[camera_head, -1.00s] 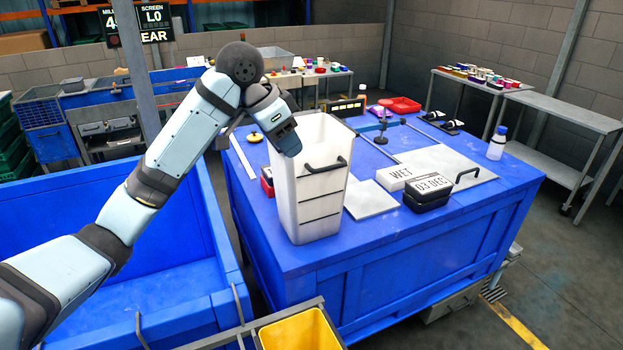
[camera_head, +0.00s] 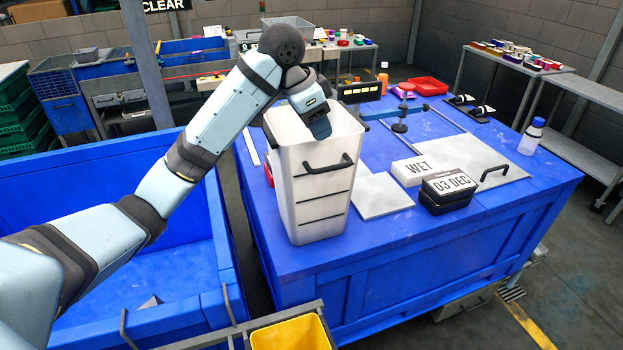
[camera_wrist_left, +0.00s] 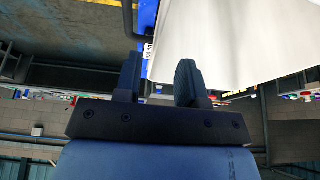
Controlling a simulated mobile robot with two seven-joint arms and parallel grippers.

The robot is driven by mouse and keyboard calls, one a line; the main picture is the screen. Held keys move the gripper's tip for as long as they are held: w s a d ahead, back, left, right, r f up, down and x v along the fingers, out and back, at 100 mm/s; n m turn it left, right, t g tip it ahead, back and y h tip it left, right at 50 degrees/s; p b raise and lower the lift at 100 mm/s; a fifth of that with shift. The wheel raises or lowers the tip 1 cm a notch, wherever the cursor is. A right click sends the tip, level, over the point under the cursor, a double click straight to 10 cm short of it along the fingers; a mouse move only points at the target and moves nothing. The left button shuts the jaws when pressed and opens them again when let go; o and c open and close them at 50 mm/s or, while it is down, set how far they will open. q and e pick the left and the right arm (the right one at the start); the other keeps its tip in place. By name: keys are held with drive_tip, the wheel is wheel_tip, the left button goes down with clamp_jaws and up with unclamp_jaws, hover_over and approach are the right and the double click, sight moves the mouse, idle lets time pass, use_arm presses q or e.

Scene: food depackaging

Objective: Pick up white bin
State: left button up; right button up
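The white bin (camera_head: 315,200) stands upright on the blue table. It is tall, with a black handle (camera_head: 327,165) and dark slots on its near side. My left gripper (camera_head: 320,130) reaches over its open top from the left, fingers pointing down near the mouth. In the left wrist view the two dark fingers (camera_wrist_left: 158,80) are apart, and the bin's pale wall (camera_wrist_left: 235,40) lies close, behind the right finger. I cannot tell whether the rim is between the fingers or whether they touch it. My right gripper is not in view.
The blue table (camera_head: 370,250) also holds a grey plate (camera_head: 381,195), a WET block (camera_head: 411,171), a black 03 DEC box (camera_head: 447,188) and a bottle (camera_head: 531,137). A blue crate (camera_head: 215,250) is at left, a yellow bucket (camera_head: 290,336) in front.

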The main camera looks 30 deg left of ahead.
sight(325, 154)
use_arm(q)
drive_tip(key=shift+w+d+f, duration=0.1)
drive_tip(key=shift+d+f, duration=0.05)
drive_tip(key=shift+f, duration=0.25)
drive_tip(key=x, duration=0.3)
drive_tip(key=p+x, duration=0.1)
drive_tip(key=shift+d+f, duration=0.1)
drive_tip(key=shift+f, duration=0.3)
clamp_jaws()
drive_tip(key=shift+s, duration=0.25)
idle(0.6)
